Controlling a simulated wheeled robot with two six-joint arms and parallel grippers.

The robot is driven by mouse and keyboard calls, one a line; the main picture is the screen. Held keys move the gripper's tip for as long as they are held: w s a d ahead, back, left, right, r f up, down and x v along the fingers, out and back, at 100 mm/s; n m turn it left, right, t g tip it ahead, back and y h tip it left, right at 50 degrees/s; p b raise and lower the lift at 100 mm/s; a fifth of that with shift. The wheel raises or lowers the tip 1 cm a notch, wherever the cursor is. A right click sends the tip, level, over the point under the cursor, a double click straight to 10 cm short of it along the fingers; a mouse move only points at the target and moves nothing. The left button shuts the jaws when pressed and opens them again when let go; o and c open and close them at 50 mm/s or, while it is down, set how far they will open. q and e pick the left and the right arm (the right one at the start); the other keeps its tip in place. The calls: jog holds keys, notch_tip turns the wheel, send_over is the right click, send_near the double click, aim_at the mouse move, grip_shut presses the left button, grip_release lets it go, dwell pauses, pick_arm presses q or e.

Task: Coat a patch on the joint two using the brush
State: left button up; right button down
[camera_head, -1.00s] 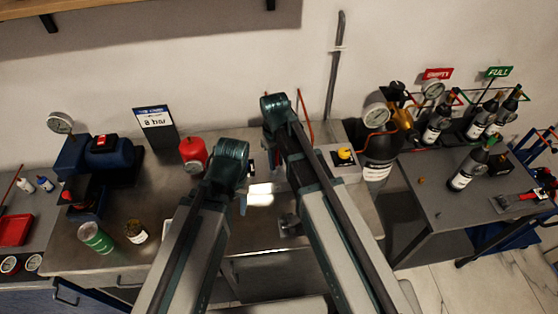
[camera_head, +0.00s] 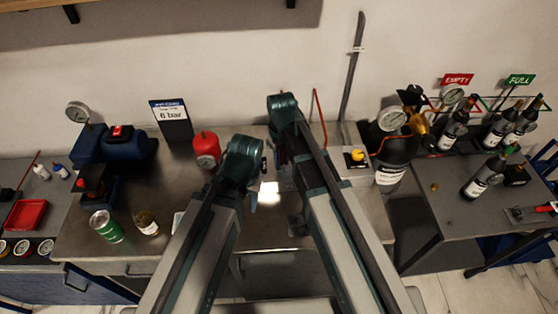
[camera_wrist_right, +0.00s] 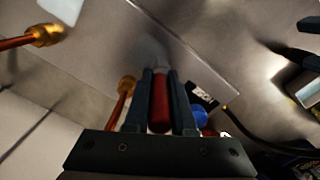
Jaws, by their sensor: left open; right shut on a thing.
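In the right wrist view my right gripper (camera_wrist_right: 160,88) is shut on the red handle of the brush (camera_wrist_right: 160,105). The brush's pale, blurred tip points away from me over the grey metal surface. A copper pipe with a brass fitting (camera_wrist_right: 127,85) lies just left of the fingers, and another brass fitting (camera_wrist_right: 45,35) on copper pipe is at the upper left. I cannot tell which one is joint two, or whether the tip touches anything. In the head view my left gripper (camera_head: 257,182) is open beside the right arm, mostly hidden by its own wrist.
On the metal bench are a red canister (camera_head: 206,148), a green can (camera_head: 106,227), a small jar (camera_head: 146,222) and a box with a yellow knob (camera_head: 355,157). A dark cylinder with a gauge (camera_head: 391,119) stands right. Bottles (camera_head: 482,178) stand on the right-hand table.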

jog(key=shift+d+r, duration=0.1)
jog(key=shift+d, duration=1.1)
jog(key=shift+d, duration=1.6)
jog(key=shift+s, duration=0.45)
jog(key=shift+a, duration=0.15)
jog(key=shift+w+a, duration=0.1)
jog(key=shift+a, duration=1.45)
